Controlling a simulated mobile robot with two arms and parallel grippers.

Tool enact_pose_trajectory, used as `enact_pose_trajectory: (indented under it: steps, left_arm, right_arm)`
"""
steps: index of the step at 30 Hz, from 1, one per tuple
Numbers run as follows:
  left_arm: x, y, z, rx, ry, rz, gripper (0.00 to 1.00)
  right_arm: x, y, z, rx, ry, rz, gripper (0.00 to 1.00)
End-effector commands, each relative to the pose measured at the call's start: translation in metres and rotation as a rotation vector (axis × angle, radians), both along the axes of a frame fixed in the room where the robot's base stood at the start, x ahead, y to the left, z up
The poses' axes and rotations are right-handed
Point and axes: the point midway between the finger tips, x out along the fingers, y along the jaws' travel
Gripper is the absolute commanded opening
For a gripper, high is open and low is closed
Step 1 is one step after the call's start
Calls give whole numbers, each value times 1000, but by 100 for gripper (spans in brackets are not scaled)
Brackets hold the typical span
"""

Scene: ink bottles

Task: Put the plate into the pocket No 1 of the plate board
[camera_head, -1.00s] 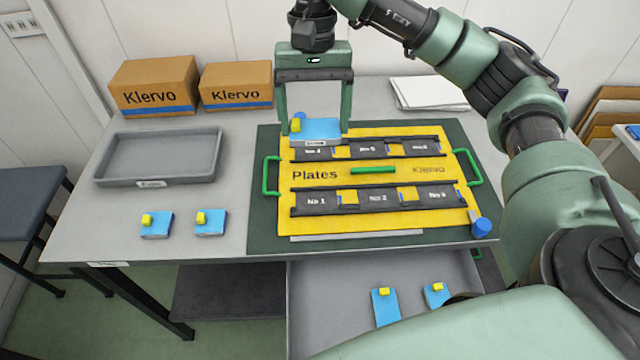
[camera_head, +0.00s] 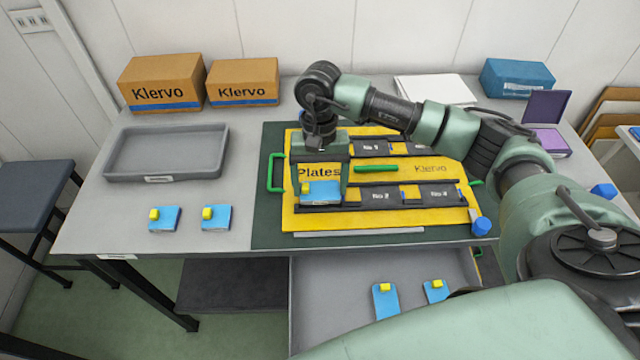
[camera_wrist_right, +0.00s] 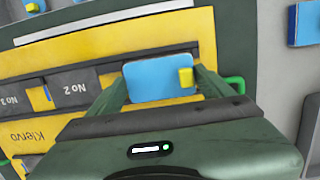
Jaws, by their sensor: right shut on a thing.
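My right gripper (camera_head: 321,194) is shut on a blue plate (camera_head: 322,190) with a yellow knob. It holds the plate at the front left of the yellow plate board (camera_head: 380,220), over the place of pocket No 1. The plate hides that pocket's label. In the right wrist view the plate (camera_wrist_right: 158,80) sits between the two fingers, beside pocket No 2 (camera_wrist_right: 75,88). I cannot tell whether the plate touches the pocket floor. My left gripper is not in view.
Two blue plates with yellow knobs (camera_head: 165,219) (camera_head: 216,217) lie on the table left of the board. Two more (camera_head: 385,301) (camera_head: 436,291) lie in the open drawer below. A grey tray (camera_head: 165,178) and two Klervo boxes (camera_head: 160,83) (camera_head: 242,82) stand at the back left.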

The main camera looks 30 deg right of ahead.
Motion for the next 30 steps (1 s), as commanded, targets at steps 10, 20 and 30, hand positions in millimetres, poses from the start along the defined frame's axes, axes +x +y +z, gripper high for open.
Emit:
enact_pose_trajectory:
  steps: [10,20,30]
  left_arm:
    - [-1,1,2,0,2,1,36]
    - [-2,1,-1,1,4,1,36]
    - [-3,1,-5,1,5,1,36]
  right_arm:
    - [0,0,-13,0,-1,1,39]
    - [0,0,-15,0,-1,0,100]
    - [4,-1,4,0,-6,0,100]
